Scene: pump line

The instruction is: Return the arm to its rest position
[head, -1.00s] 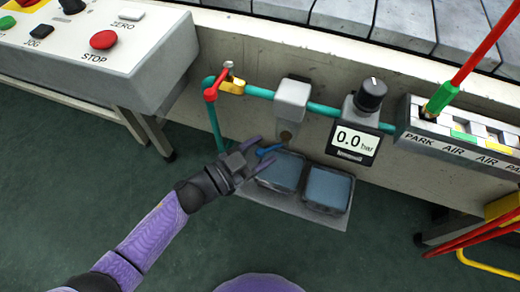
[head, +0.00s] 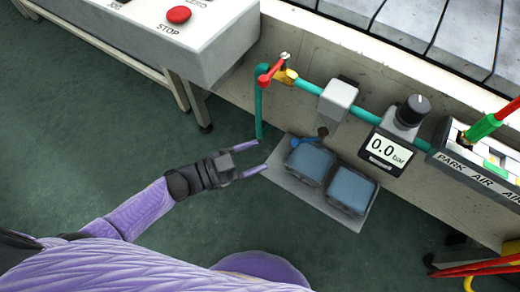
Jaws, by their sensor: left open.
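My left gripper (head: 260,156) is open and empty in the head view. It is over the green floor, left of the grey floor plate (head: 290,184) with two blue-topped trays. Its purple fingers point right, toward the plate. My left arm (head: 140,210) comes in from the lower left. My right gripper is not in view.
A red-handled valve (head: 271,72) sits on the teal pipe (head: 310,87). A grey box (head: 338,99) and a gauge (head: 388,150) reading 0.0 bar follow to its right. The control panel (head: 150,40) is upper left. Open floor (head: 80,130) lies left of my arm.

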